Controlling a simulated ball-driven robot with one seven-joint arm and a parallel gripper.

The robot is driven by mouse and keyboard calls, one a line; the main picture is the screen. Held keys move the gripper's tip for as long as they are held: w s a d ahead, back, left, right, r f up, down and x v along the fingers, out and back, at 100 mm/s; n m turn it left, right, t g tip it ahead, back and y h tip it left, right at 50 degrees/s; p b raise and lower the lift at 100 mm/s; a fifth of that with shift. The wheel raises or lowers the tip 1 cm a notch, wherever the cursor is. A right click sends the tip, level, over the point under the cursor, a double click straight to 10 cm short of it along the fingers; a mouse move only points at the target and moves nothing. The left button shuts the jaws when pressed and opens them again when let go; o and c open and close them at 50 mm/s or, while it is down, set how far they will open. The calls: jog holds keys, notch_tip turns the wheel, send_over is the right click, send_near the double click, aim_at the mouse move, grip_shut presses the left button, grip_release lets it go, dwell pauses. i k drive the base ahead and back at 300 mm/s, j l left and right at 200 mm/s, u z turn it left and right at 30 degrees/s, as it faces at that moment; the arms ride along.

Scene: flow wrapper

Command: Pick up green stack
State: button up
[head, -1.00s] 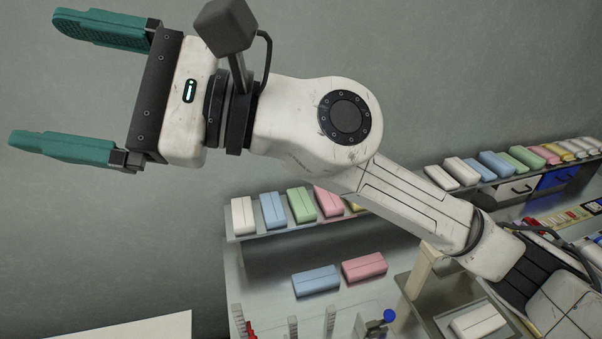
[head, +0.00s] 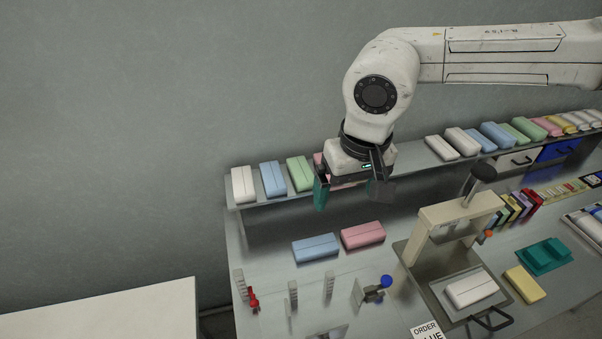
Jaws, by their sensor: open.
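A green stack (head: 300,173) stands on the left part of the back shelf, between a blue stack (head: 273,179) and a pink stack (head: 345,183) that my gripper mostly covers. Another green stack (head: 528,129) stands on the right part of the shelf. My gripper (head: 350,194) points down, open, in front of the shelf and just right of the left green stack. One teal finger shows clearly; the other is dark and seen edge-on. Nothing shows between the fingers. I cannot tell how far the gripper is from the shelf.
A blue stack (head: 316,248) and a pink stack (head: 362,235) lie on the table below the shelf. A beige press frame (head: 460,212) stands to the right, with a white stack (head: 471,289) on its plate. A blue-knobbed lever (head: 385,282) stands at the front.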

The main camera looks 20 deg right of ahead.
aim_at(300, 172)
jog(key=i, duration=1)
